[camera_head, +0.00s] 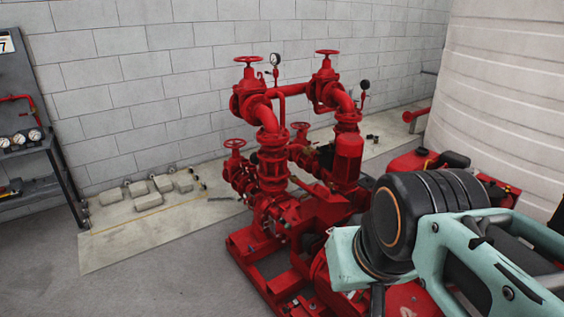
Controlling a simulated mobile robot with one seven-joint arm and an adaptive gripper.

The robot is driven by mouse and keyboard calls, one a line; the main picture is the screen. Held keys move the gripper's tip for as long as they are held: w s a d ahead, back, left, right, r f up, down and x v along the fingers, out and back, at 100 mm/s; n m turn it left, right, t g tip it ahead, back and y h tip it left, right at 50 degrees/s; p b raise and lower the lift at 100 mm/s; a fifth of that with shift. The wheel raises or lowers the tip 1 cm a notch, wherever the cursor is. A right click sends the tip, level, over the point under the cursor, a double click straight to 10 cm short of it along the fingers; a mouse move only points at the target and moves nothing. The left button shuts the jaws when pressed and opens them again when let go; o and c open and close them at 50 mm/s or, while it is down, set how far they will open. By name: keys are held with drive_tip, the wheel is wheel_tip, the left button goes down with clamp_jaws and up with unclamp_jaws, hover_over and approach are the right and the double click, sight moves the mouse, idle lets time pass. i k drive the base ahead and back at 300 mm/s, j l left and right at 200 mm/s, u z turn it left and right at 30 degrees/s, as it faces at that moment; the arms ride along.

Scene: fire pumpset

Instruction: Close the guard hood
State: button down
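The red pumpset (271,167), with its pipes, valves and handwheels, stands on a red base frame (264,283) in the middle of the head view. I cannot clearly pick out the guard hood, nor tell whether it is open or closed. My teal and black arm covers the lower right of the pumpset. A rounded red part (322,276) shows just left of my arm, mostly hidden by it. My gripper's fingers do not show, so I cannot tell how they stand to the hood.
A pale slab with several grey blocks (149,201) lies on the floor at left by the block wall. A dark rack with gauges (34,134) stands at the far left. A large white ribbed tank (505,95) fills the right. Grey floor (165,285) is clear at front left.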

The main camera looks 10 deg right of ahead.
sight(333, 209)
drive_tip(key=i+j, duration=0.15)
drive_tip(key=j, duration=0.25)
drive_tip(key=i+j, duration=0.15)
drive_tip(key=j, duration=0.2)
drive_tip(key=i+j, duration=0.65)
